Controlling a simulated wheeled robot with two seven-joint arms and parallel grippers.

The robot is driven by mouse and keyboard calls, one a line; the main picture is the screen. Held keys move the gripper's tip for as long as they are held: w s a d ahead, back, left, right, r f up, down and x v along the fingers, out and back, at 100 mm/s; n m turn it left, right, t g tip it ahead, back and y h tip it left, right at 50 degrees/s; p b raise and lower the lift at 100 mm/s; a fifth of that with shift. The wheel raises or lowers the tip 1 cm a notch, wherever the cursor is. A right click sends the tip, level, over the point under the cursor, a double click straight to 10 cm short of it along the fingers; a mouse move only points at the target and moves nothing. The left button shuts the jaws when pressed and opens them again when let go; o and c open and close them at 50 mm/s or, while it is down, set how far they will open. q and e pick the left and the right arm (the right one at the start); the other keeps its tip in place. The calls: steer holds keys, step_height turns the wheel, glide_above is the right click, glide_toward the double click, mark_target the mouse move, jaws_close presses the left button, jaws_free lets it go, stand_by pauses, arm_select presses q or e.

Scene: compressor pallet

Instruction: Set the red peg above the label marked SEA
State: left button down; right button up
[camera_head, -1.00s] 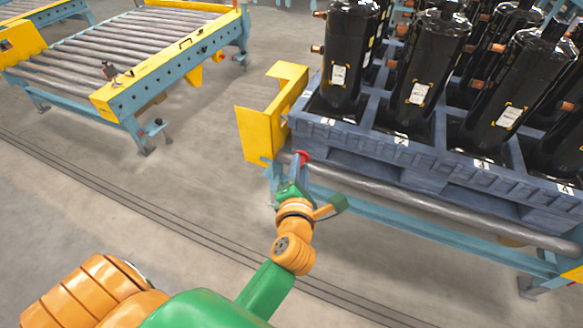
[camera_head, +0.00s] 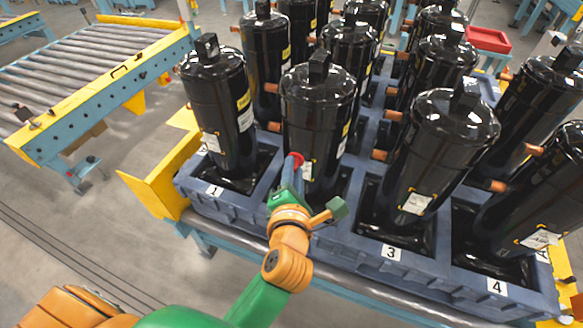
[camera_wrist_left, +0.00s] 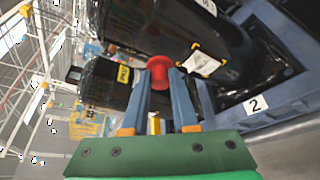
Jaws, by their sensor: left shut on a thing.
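My left gripper (camera_head: 291,176) is shut on the red peg (camera_head: 297,158). The peg's round red head also shows between the fingertips in the left wrist view (camera_wrist_left: 158,66). In the head view it is in front of the second black compressor (camera_head: 316,115) of the front row, near that compressor's white label (camera_head: 308,171); I cannot tell whether it touches. In the left wrist view a white label (camera_wrist_left: 202,61) lies right of the peg, and a yellow label (camera_wrist_left: 123,74) to its left. I cannot surely read SEA on any label. My right gripper is out of view.
Several black compressors stand in a blue pallet (camera_head: 340,262), with number plates 1 (camera_head: 215,191), 3 (camera_head: 391,252) and 4 (camera_head: 497,286) along its front; plate 2 (camera_wrist_left: 254,105) shows in the wrist view. A yellow corner guard (camera_head: 155,195) and a roller conveyor (camera_head: 90,60) are left.

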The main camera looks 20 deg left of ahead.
mark_target(299, 157)
arm_select(q)
steer(key=shift+w+a+r+p, duration=0.15)
steer(key=shift+w+p, duration=0.1)
steer(key=shift+w, duration=0.9)
steer(key=shift+w+a+r+p, duration=0.1)
steer(key=shift+w+p, duration=0.15)
steer(key=shift+w, duration=0.9)
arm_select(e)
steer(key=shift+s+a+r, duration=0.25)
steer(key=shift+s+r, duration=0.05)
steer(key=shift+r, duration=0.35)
arm_select(q)
steer(key=shift+p, duration=0.3)
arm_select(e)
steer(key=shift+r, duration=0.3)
arm_select(q)
steer(key=shift+p, duration=0.3)
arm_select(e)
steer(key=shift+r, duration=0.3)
